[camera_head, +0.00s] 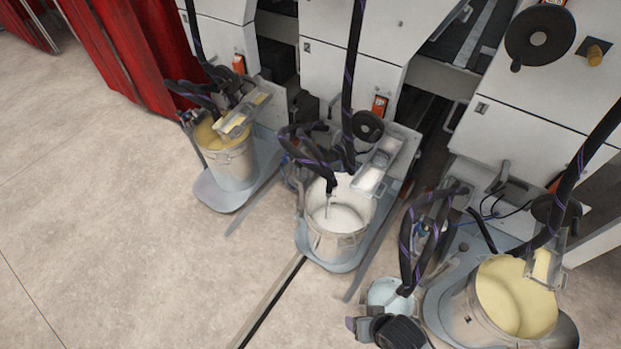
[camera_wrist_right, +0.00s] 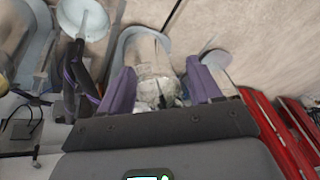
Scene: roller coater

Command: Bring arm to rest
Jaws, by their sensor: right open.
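My right gripper (camera_wrist_right: 161,68) shows in the right wrist view with its two purple fingers spread apart. No object is held between them. A pale bucket on a light base shows beyond the gap, well past the fingertips. My left gripper is not in view.
Buckets of yellow (camera_head: 230,160), white (camera_head: 337,222) and pale yellow (camera_head: 505,305) fluid stand before white machines (camera_head: 350,62), with dark hoses. Red curtain (camera_head: 120,45) hangs at upper left. The left floor (camera_head: 90,210) is clear.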

